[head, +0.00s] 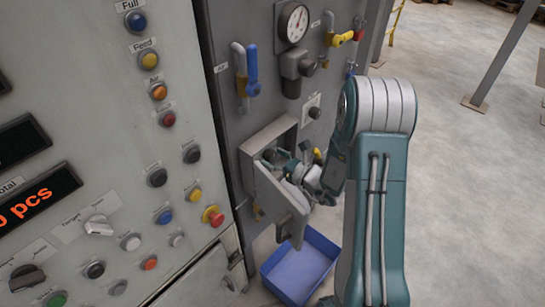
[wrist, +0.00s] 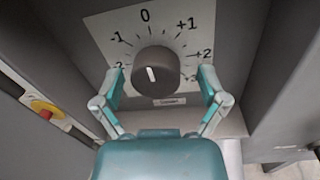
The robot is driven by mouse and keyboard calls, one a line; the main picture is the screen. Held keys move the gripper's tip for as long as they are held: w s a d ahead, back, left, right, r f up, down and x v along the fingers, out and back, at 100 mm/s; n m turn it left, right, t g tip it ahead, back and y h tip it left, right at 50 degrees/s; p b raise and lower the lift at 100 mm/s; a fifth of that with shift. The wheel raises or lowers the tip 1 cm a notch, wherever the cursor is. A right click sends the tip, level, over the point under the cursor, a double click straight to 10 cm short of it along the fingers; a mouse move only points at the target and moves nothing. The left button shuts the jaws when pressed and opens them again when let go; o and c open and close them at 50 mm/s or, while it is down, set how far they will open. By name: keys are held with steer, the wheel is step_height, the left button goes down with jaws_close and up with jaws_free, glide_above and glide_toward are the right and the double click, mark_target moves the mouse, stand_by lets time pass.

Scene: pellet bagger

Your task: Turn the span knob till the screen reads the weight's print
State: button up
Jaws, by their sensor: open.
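A dark round knob (wrist: 157,70) with a white pointer mark sits on a pale scale plate (wrist: 118,27) in the wrist view. The small label under the knob is too small to read. My gripper (wrist: 163,88) is open, its teal fingers showing to the left and right of the knob; contact cannot be made out. In the head view my gripper (head: 290,162) is at the grey box with an open door (head: 280,212). A screen (head: 38,199) shows orange "0 pcs", cut off at left. No printed weight is visible.
A control panel (head: 120,110) with several buttons and a red emergency stop (head: 213,216) stands at left. A blue-handled valve (head: 252,70) and a gauge (head: 294,22) are above the box. A blue bin (head: 302,270) lies below.

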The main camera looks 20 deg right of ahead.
steer(key=c, duration=1.1)
steer(key=shift+a, duration=0.1)
steer(key=shift+n, duration=0.3)
steer(key=n, duration=0.9)
steer(key=shift+n+h, duration=0.3)
steer(key=o, duration=1.1)
